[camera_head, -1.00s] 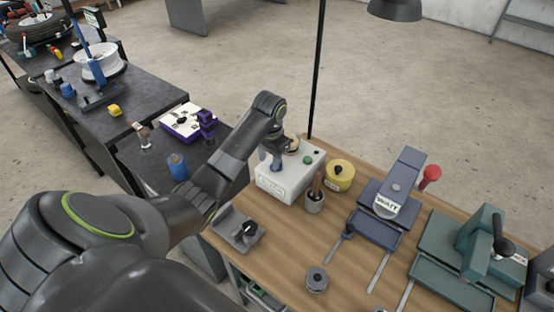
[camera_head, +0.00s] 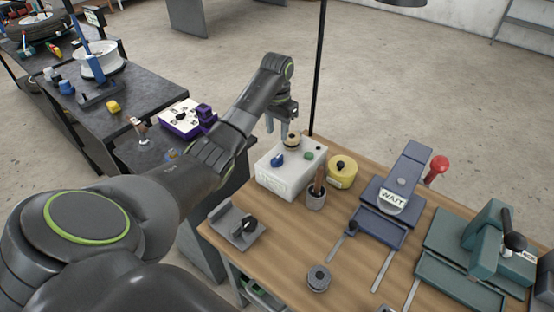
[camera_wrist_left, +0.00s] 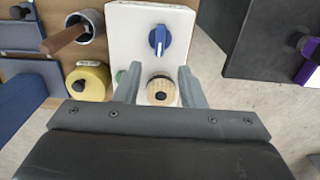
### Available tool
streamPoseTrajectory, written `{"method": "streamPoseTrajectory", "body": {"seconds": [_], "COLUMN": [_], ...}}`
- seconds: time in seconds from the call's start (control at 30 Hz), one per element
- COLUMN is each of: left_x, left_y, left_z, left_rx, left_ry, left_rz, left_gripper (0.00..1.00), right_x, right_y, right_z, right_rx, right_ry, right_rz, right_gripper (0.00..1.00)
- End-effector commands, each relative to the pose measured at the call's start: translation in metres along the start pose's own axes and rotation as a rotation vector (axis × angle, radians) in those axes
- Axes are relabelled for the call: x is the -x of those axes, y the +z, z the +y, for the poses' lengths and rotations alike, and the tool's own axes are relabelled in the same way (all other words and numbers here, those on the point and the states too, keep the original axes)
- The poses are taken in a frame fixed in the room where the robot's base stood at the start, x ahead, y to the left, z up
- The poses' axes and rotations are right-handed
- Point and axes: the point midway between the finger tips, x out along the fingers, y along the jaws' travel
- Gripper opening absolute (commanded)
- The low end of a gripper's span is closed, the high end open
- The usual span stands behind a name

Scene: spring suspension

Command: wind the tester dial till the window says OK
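The white tester box (camera_head: 290,172) stands at the back left of the wooden table; lettering on its front is too small to read. On its top are a blue pointer knob (camera_head: 277,160), a small green button (camera_head: 308,155) and a beige round dial with a dark centre (camera_head: 292,144). My left gripper (camera_head: 278,133) is open and empty over the back of the box. In the left wrist view, the beige dial (camera_wrist_left: 160,91) appears between its fingers (camera_wrist_left: 158,72), with gaps on both sides; the blue knob (camera_wrist_left: 160,40) lies beyond. My right gripper is not in view.
A yellow round container (camera_head: 342,172) and a grey cup with a brown handle (camera_head: 316,196) stand close right of the box. A blue-grey press with a WAIT sign (camera_head: 391,200) and a green machine (camera_head: 475,245) stand further right. A thin black pole (camera_head: 318,70) rises behind the box.

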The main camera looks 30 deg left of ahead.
Motion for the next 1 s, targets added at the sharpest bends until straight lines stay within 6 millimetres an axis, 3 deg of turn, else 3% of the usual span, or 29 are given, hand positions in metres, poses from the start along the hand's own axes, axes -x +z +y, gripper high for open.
{"method": "streamPoseTrajectory", "body": {"seconds": [0.3,0.5,0.97,1.0], "left_x": [-0.067,-0.095,-0.106,-0.106], "left_y": [0.002,0.001,0.001,0.001], "left_z": [0.001,0.000,0.000,0.000], "left_rx": [0.001,0.000,0.000,0.000], "left_ry": [0.003,0.001,0.000,0.000], "left_rz": [-0.006,-0.004,-0.001,-0.001], "left_gripper": [0.36,0.36,0.36,0.31], "right_x": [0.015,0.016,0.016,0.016], "right_y": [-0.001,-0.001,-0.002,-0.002], "right_z": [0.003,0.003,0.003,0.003], "right_rx": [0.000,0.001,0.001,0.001], "right_ry": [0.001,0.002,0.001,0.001], "right_rz": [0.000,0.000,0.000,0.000], "right_gripper": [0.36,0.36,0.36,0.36]}}
